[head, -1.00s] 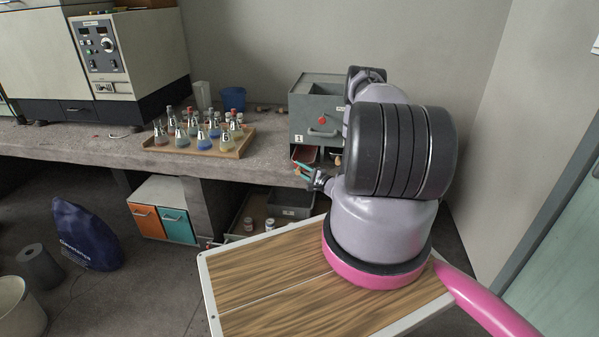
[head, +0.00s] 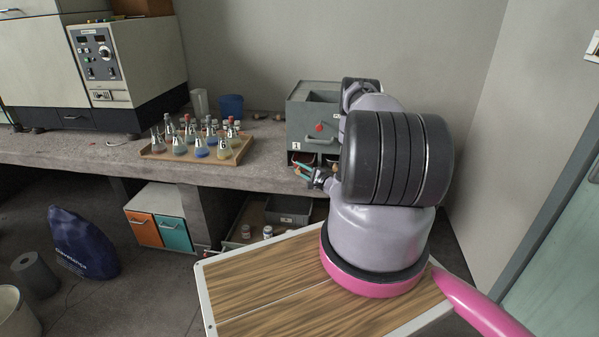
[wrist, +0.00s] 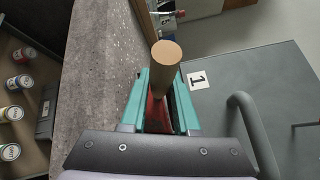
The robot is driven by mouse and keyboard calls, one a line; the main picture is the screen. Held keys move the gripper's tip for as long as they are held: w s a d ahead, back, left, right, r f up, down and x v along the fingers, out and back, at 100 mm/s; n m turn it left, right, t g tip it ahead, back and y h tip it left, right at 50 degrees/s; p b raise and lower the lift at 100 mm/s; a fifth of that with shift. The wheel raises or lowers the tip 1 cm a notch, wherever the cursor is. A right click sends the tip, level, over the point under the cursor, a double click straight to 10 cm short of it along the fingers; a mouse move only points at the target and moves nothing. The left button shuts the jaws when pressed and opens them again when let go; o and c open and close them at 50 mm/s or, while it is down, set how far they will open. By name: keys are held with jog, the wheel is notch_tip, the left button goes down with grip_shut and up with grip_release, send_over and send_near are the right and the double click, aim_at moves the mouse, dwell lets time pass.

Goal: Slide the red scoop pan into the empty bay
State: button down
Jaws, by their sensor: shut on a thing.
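The grey cabinet (head: 301,125) stands on the concrete bench, with a label "1", a handle and low openings in its front. My gripper (head: 303,170) is at the lower left opening (head: 298,158), in front of the bench edge. In the wrist view its teal fingers (wrist: 161,88) are shut on the red scoop pan (wrist: 156,114), whose round wooden handle (wrist: 166,54) sticks out between them. The cabinet front lies right beside the fingers there. Most of the pan is hidden by the fingers and handle. My arm covers much of the right opening, so its contents are unclear.
A wooden tray (head: 158,154) of several flasks stands left of the cabinet, with a blue cup (head: 231,104) behind it. A large instrument (head: 130,65) fills the bench's left end. Bins with several small jars (head: 246,231) sit below the bench. The bench strip between tray and cabinet is clear.

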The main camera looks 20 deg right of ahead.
jog(key=shift+w+d+f, duration=0.1)
jog(key=shift+w+d, duration=0.6)
jog(key=shift+w, duration=0.3)
jog(key=shift+w+d+f, duration=0.1)
jog(key=shift+w+d, duration=0.6)
jog(key=shift+w, duration=0.3)
jog(key=c, duration=0.6)
grip_release()
jog(key=v, duration=1)
jog(key=shift+s+d, duration=0.15)
jog(key=shift+s, duration=0.2)
